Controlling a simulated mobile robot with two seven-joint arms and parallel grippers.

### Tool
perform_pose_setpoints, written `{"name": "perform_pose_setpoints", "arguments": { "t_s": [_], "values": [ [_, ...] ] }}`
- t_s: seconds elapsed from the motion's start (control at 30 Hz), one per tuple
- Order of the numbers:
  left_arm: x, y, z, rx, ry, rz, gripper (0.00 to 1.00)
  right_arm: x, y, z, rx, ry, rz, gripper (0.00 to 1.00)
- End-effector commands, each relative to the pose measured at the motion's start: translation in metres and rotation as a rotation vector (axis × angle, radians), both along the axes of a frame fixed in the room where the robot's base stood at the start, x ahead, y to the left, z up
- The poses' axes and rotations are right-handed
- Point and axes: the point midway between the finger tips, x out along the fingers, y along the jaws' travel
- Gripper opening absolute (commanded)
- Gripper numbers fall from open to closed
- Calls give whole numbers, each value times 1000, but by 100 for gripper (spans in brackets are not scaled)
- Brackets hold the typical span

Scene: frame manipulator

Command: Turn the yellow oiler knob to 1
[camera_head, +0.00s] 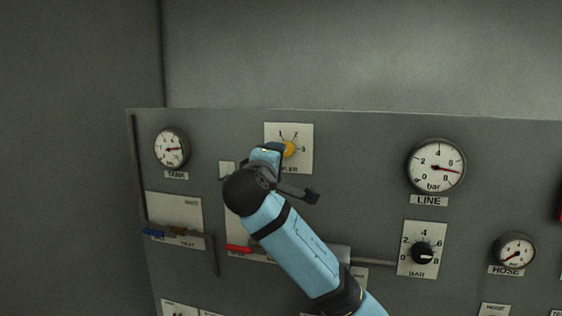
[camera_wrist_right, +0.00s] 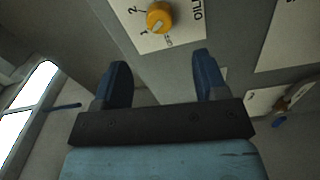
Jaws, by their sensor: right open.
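The yellow oiler knob (camera_head: 289,148) sits on a white plate (camera_head: 303,131) marked with 1, 2 and 3, partly hidden behind my right wrist. In the right wrist view the knob (camera_wrist_right: 159,18) shows at the top, with a pale pointer mark on its lower side, near the 1 and OFF marks; its exact setting is hard to tell. My right gripper (camera_wrist_right: 162,78) is open and empty, its two dark blue fingers apart from the knob, which lies beyond and between them in that picture. My left gripper is not in view.
The grey panel also bears a TANK gauge (camera_head: 171,148), a LINE gauge (camera_head: 436,166), a HOSE gauge (camera_head: 516,251) and a black BAR knob (camera_head: 422,253). A blue lever handle (camera_head: 153,232) and a red lever handle (camera_head: 238,248) sit lower left, near my right arm.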

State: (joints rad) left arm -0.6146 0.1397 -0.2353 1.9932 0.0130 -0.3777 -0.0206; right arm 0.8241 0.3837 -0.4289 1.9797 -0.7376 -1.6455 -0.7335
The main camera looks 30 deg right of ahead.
Motion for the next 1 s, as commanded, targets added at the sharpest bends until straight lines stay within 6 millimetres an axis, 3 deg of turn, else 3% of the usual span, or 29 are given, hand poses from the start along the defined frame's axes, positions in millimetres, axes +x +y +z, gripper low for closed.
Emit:
{"name": "perform_pose_setpoints", "arguments": {
  "t_s": [0.1,0.3,0.83,0.93,1.0],
  "values": [
    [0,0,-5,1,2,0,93,-13,15,-2,2,-1,2,66],
    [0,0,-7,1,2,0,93,-23,26,-2,1,-1,-1,66],
    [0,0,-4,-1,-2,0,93,-24,27,-2,0,0,0,66],
    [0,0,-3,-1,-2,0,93,-20,28,-12,3,12,18,66],
    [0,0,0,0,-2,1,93,-14,33,-31,14,32,59,66]
  ]
}}
